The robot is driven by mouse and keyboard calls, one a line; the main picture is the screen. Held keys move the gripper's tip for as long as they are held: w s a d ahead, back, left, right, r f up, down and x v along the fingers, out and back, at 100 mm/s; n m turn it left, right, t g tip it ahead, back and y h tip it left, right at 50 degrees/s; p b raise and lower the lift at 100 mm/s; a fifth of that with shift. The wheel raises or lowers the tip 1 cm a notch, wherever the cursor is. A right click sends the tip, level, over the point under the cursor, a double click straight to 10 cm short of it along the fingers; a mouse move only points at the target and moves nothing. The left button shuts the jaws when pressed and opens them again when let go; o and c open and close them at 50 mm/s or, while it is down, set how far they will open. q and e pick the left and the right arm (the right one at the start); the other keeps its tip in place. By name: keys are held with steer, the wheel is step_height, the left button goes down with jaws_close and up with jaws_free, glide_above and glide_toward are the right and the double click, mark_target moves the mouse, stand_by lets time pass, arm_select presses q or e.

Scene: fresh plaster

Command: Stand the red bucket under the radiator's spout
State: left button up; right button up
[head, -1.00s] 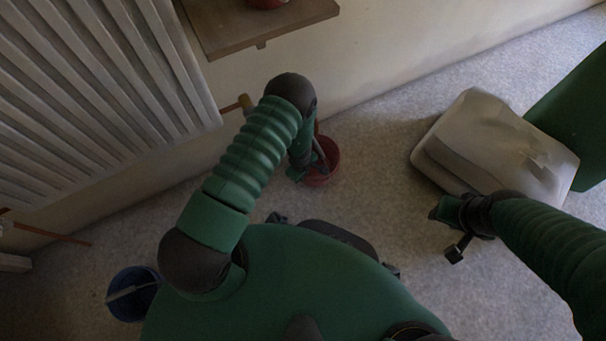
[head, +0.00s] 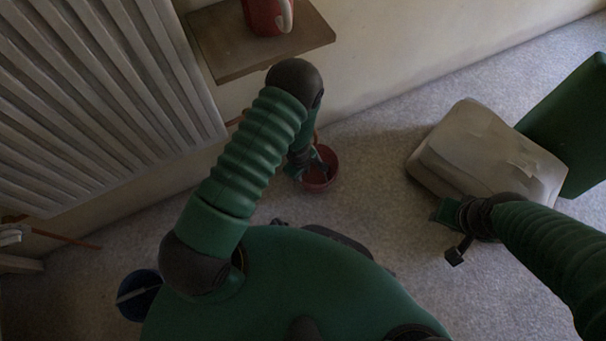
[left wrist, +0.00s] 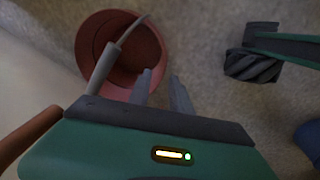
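The red bucket (head: 330,168) stands on the floor below the wall shelf, partly hidden by my left arm. My left gripper (head: 308,170) is at its near left side, pointing down. In the left wrist view, the bucket (left wrist: 92,38) has a grey-gripped handle (left wrist: 106,62) lying across its mouth. My left fingers (left wrist: 162,90) are apart, one over the bucket's near right rim, the other just outside. Contact cannot be told. My right gripper (head: 448,232) is open and empty above the floor. The radiator (head: 95,100) fills the upper left; its spout is not clearly seen.
A blue bucket (head: 140,295) stands at the lower left. A copper pipe (head: 66,238) runs below the radiator. A shelf (head: 235,58) holds a red kettle-like jug (head: 266,14). A pale cushioned block (head: 485,150) and a green panel (head: 570,125) stand right. Floor between is clear.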

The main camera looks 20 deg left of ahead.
arm_select(q)
steer(key=d+r+m+t+h, duration=0.1)
steer(key=d+r+m, duration=0.2)
steer(key=r+m, duration=1.15)
steer(key=s+a+r, duration=0.1)
steer(key=s+r, duration=0.3)
steer(key=r, duration=0.4)
steer(key=s+a+r+y, duration=0.1)
steer(key=s+r, duration=0.3)
steer(key=r, duration=0.4)
steer(key=shift+s+a+r+t, duration=0.35)
steer(key=shift+a+r+t, duration=0.05)
steer(key=shift+a, duration=0.2)
